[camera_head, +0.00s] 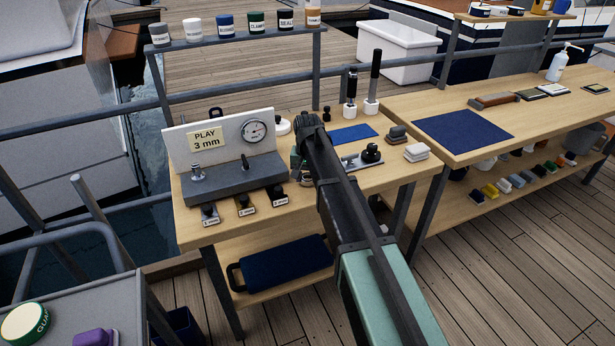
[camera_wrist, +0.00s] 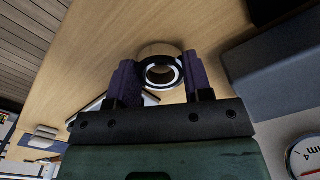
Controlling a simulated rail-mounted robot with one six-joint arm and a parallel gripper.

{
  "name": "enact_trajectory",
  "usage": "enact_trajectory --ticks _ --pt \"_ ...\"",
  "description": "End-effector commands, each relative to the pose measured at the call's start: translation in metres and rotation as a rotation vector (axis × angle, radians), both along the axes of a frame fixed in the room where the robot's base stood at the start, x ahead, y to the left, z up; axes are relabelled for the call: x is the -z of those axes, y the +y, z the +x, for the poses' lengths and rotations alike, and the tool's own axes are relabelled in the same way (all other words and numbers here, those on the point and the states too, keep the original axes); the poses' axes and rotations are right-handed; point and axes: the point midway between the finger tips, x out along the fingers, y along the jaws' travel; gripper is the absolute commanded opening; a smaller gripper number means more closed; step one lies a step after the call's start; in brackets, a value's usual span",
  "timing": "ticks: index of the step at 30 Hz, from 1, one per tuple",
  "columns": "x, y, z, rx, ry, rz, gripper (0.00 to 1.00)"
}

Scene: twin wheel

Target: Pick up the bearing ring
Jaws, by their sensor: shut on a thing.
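The bearing ring (camera_wrist: 158,51) shows in the wrist view as a short, shiny ring with a dark opening, above the wooden bench top. My gripper (camera_wrist: 161,80) has its two purple-padded fingers on either side of the ring and is shut on it. How far the ring is from the bench top I cannot tell. In the head view my arm reaches down to the near bench (camera_head: 410,178), and its links hide the ring and most of my gripper.
A grey fixture (camera_head: 232,180) with a dial gauge (camera_head: 254,131) and a "PLAY 3 mm" sign (camera_head: 207,139) stands left of my arm. Several small labelled blocks lie before it. A blue mat (camera_head: 354,134) lies behind.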

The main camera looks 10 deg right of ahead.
Motion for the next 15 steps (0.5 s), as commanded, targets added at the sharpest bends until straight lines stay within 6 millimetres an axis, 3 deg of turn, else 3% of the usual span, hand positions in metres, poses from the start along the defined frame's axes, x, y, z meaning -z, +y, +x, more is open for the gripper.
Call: enact_trajectory --ticks 5,15 --pt "-0.043 0.000 0.000 0.000 0.000 0.000 0.23" --pt "-0.162 0.000 0.000 0.000 0.000 0.000 0.23"
